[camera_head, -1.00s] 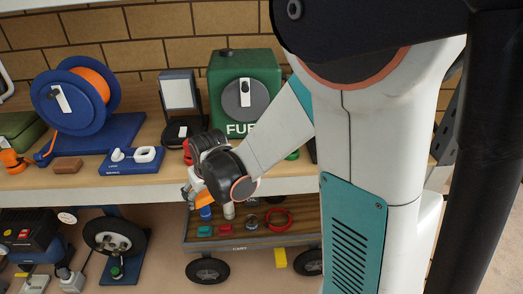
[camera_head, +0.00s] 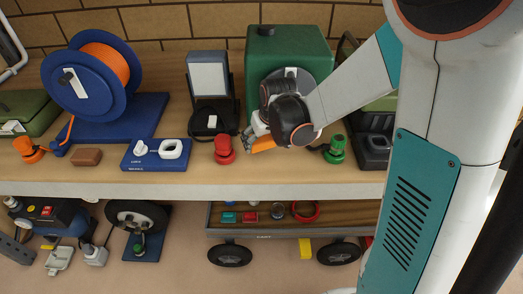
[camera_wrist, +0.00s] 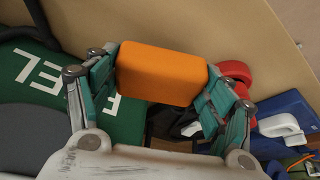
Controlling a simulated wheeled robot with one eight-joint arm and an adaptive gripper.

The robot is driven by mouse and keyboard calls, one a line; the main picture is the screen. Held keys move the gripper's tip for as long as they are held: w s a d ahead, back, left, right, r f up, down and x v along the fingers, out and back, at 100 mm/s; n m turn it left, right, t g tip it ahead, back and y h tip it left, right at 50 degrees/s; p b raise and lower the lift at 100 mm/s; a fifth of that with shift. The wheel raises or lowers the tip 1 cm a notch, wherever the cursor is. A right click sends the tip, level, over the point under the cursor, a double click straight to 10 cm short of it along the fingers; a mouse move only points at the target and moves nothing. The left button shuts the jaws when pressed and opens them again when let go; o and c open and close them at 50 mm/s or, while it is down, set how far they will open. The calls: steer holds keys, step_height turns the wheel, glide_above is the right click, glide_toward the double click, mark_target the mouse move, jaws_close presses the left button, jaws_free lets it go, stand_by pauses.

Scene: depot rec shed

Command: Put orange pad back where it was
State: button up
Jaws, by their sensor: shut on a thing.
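The orange pad (camera_wrist: 161,73) is a rounded block held between the two teal-sided fingers of my gripper (camera_wrist: 163,80) in the wrist view. My gripper is shut on the pad, over the workbench (camera_head: 100,176), in front of the green fuel can (camera_head: 262,50). I cannot tell whether the pad touches the bench top.
A red knob (camera_head: 224,150) is close left of the pad, and a green knob (camera_head: 336,150) stands to the right. A blue-based device (camera_head: 157,153), a brown block (camera_head: 87,157) and an orange cable reel (camera_head: 85,80) are farther left. A cart (camera_head: 275,232) stands below.

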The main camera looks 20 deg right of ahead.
mark_target(262, 149)
steer(key=shift+f+b, duration=0.55)
steer(key=shift+f, duration=1.5)
steer(key=shift+f, duration=0.2)
steer(key=o, duration=1)
steer(key=shift+o, duration=0.2)
steer(key=shift+r, duration=0.2)
